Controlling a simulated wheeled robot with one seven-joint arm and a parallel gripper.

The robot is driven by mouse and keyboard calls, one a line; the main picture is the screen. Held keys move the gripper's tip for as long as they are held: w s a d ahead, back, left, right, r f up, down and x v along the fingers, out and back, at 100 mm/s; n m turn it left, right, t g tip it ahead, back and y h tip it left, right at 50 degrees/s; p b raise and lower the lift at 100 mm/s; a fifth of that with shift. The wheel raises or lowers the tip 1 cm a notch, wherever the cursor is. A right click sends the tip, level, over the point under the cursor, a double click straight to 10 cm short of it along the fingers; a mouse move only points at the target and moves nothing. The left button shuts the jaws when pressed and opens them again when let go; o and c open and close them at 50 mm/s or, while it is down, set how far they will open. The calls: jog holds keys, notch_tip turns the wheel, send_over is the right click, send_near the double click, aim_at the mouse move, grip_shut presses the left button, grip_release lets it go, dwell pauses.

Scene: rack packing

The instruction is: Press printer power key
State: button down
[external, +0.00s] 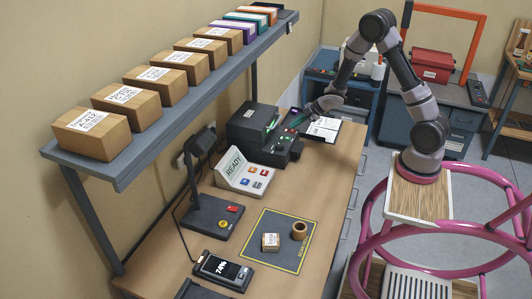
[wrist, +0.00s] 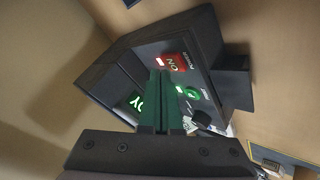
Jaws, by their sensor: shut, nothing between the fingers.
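The printer (external: 250,128) is a dark box unit at the far end of the workbench, by the wall. In the wrist view its dark panel (wrist: 205,70) carries a red power key (wrist: 175,63) marked ON, a round green key (wrist: 192,94) and a green-lit display (wrist: 135,103). My gripper (external: 292,124) is over the printer's front right side. Its green fingers (wrist: 161,75) are shut and empty, with their tips just beside the red key in the wrist view. I cannot tell whether they touch the panel. The red key is too small to make out in the external view.
A READY panel (external: 240,178) with coloured keys stands in front of the printer. Nearer are a scanner stand (external: 212,215), a handheld display (external: 222,271) and a dark mat (external: 263,222) with a small box and a brown ring. A shelf (external: 150,150) of boxes overhangs the left.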

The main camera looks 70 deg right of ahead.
aim_at(295, 130)
jog(key=shift+f, duration=0.1)
dwell(0.6)
jog(key=shift+f, duration=0.35)
dwell(0.4)
jog(key=shift+r, duration=0.5)
jog(key=shift+r, duration=3)
jog(key=shift+r, duration=0.1)
